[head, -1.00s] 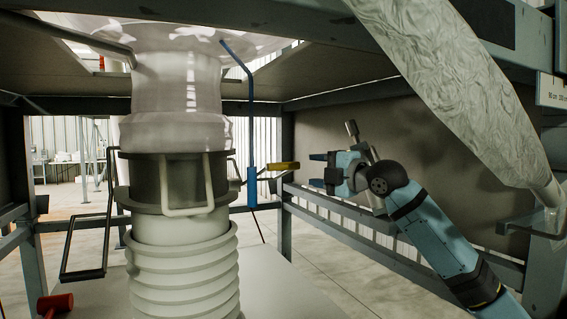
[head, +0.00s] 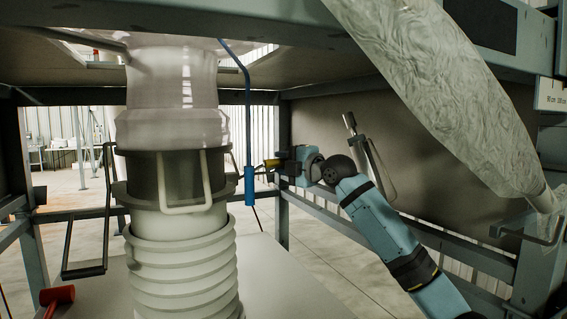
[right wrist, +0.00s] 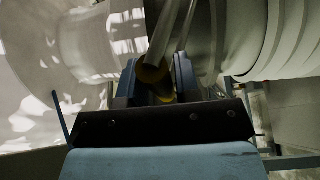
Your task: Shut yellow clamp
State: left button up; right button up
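The yellow clamp handle (head: 271,163) shows in the head view just right of the blue hanging control, on the right side of the dark clamp band (head: 150,178) around the bag spout. My right gripper (head: 281,168) is at its outer end, coming from the right. In the right wrist view the yellow handle end (right wrist: 154,73) lies between the two dark fingers (right wrist: 156,82), with a metal rod running up from it. Whether the fingers press on it cannot be told. My left gripper is not in view.
A blue hanging control (head: 249,185) on a blue tube is close left of the handle. The white ribbed hose (head: 183,262) stands below the clamp band. A frame beam (head: 400,230) runs behind my right arm. A red knob (head: 57,295) is at lower left.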

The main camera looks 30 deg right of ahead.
grip_shut()
jog(key=shift+f+b, duration=0.35)
pick_arm(q)
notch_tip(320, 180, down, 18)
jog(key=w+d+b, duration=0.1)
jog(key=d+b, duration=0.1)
jog(key=b, duration=1.9)
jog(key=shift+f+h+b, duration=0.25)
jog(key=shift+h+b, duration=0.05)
pick_arm(e)
notch_tip(320, 180, down, 21)
jog(key=w+n+t+y, duration=0.3)
jog(key=n+t+y, duration=0.3)
jog(key=y, duration=0.1)
jog(key=shift+f+n, duration=0.15)
jog(key=shift+n, duration=0.15)
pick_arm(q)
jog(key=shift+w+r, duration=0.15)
